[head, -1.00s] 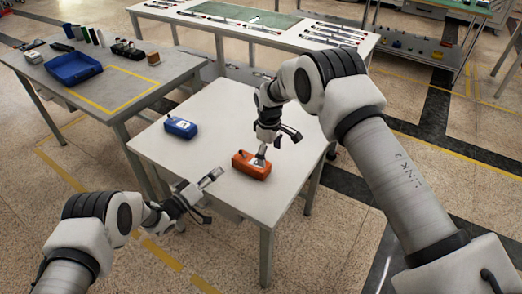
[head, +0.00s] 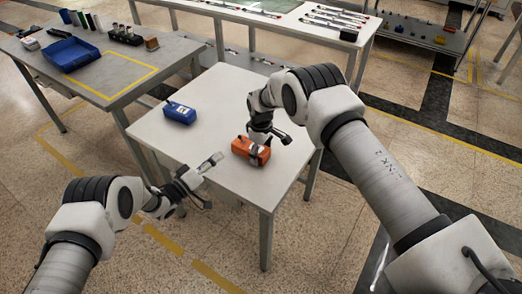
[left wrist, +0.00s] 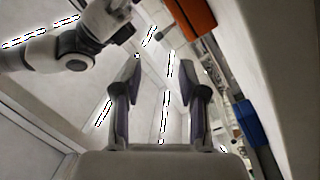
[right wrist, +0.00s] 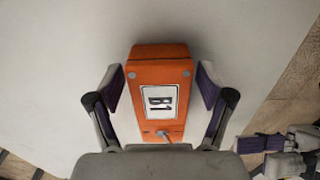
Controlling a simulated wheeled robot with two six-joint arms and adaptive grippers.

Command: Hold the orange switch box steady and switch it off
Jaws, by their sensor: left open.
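The orange switch box (head: 243,148) lies on the small white table. In the right wrist view the orange box (right wrist: 158,75) shows a white label and a small metal lever (right wrist: 163,134) at its near end. My right gripper (right wrist: 158,92) is open above it, one finger on each side with a visible gap to both sides. In the head view my right gripper (head: 258,144) partly hides the box. My left gripper (head: 214,160) is open and empty, left of the orange box near the table's front-left edge. The left wrist view shows the orange box (left wrist: 186,18) at its upper edge, beyond the open fingers.
A blue switch box (head: 180,112) stands on the white table (head: 215,100), behind and left of the orange one. A grey table (head: 115,78) at the left holds a blue tray (head: 70,54) and small items. The white table is otherwise clear.

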